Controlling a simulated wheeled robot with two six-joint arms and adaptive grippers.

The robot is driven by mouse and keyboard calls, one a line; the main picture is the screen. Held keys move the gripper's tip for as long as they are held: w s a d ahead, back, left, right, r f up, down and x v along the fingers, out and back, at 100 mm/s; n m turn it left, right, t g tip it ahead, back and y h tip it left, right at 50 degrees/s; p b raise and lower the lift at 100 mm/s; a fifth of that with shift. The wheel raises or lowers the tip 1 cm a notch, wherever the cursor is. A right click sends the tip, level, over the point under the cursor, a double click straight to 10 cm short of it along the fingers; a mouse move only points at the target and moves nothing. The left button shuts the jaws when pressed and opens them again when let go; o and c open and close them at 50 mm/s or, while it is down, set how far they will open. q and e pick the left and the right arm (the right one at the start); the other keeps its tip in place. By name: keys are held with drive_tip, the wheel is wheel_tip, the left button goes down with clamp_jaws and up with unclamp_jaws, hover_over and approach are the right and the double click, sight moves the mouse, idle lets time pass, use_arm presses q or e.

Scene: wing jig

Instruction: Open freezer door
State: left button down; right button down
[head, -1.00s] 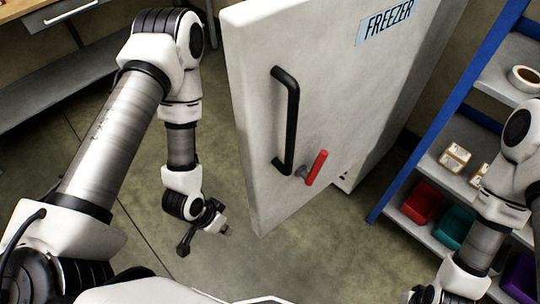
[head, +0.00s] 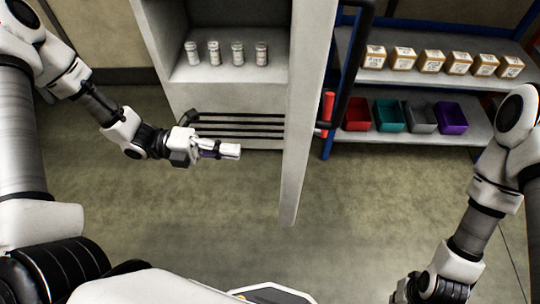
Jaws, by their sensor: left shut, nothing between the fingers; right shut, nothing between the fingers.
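The freezer door (head: 302,120) stands open, seen nearly edge-on as a tall white slab. Its black handle (head: 356,70) and red lever (head: 327,106) are on its right side, partly hidden by the door edge. Left of the door is the open freezer interior (head: 228,75), with a shelf holding several small jars (head: 237,53) and dark horizontal bars (head: 240,126) below. My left gripper (head: 234,151) is shut and empty, on the inner side of the door, with a gap to it. My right arm comes in at the lower right; its gripper is below the picture edge.
A blue-framed shelf rack (head: 400,76) stands right of the door. It holds several small boxes (head: 430,60) above and coloured bins (head: 390,114) below. The floor (head: 380,210) between the door and my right arm is clear.

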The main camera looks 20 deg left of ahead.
use_arm(q)
drive_tip(key=w+d, duration=0.1)
drive_tip(key=d, duration=0.7)
drive_tip(key=shift+w+d, duration=0.25)
drive_tip(key=shift+d, duration=0.1)
